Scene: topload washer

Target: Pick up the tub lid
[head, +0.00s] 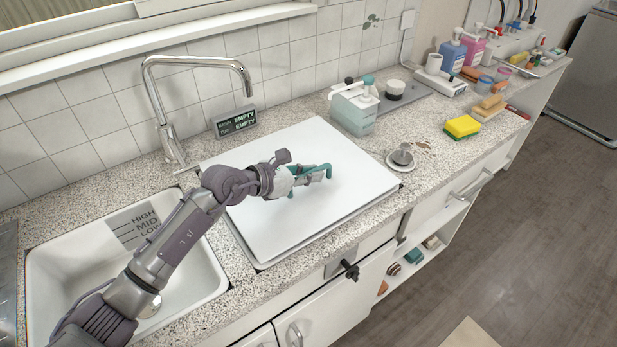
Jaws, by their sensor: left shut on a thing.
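The tub lid (270,225) is a large white square panel in the countertop, right of the sink. A teal handle (327,170) shows near its middle. My left gripper (312,176) reaches in from the left over the lid and is shut on the teal handle. Its fingers partly hide the handle. The lid looks level, and a second edge shows just under its front rim; I cannot tell whether it is lifted. What lies under the lid is hidden. My right gripper is not in view.
A white sink (75,270) lies left, with a chrome tap (165,110) behind. A teal-white dispenser (354,108) stands close to the lid's back right corner. A small metal cup (403,155) and yellow sponge (462,127) are right. A black knob (349,270) sticks out in front.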

